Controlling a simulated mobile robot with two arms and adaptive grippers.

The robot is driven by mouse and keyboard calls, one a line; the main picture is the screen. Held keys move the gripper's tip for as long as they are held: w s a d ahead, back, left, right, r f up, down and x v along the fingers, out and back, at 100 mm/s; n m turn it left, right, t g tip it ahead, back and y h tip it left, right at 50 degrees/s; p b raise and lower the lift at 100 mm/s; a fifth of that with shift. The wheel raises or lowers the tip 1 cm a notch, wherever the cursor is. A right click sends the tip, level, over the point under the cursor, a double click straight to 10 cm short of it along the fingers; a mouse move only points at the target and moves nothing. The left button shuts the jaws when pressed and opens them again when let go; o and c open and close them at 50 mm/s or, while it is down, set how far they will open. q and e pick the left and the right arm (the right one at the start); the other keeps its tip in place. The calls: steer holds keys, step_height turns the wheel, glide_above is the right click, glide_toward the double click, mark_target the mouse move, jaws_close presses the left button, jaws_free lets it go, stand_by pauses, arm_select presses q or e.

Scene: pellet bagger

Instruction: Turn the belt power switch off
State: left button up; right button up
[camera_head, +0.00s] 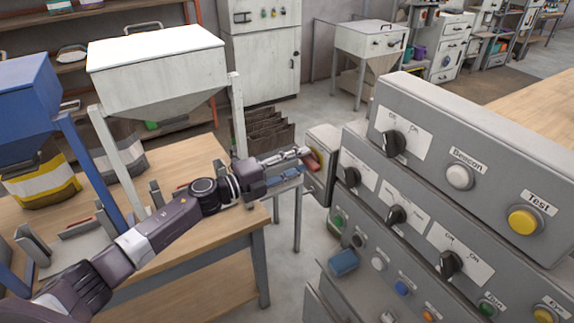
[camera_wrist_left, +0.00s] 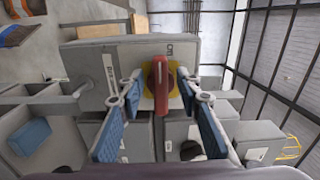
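The handle points roughly along the vertical of the left wrist view. Lettering beside it looks like "ON"; I cannot read a belt label. In the head view the red handle (camera_head: 313,160) is partly hidden by my left gripper (camera_head: 297,157). My left gripper (camera_wrist_left: 158,84) is open, its two blue-padded fingers on either side of the handle with visible gaps. My right gripper is not in view.
A grey control panel (camera_head: 480,175) with black knobs and coloured buttons stands close on the right. A wooden bench (camera_head: 190,160) with a white hopper (camera_head: 155,58) and a blue hopper (camera_head: 25,95) is on the left. Open floor shows beyond the switch box.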

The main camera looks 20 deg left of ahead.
arm_select(q)
steer(key=v, duration=1.1)
steer(key=shift+s+a, duration=0.3)
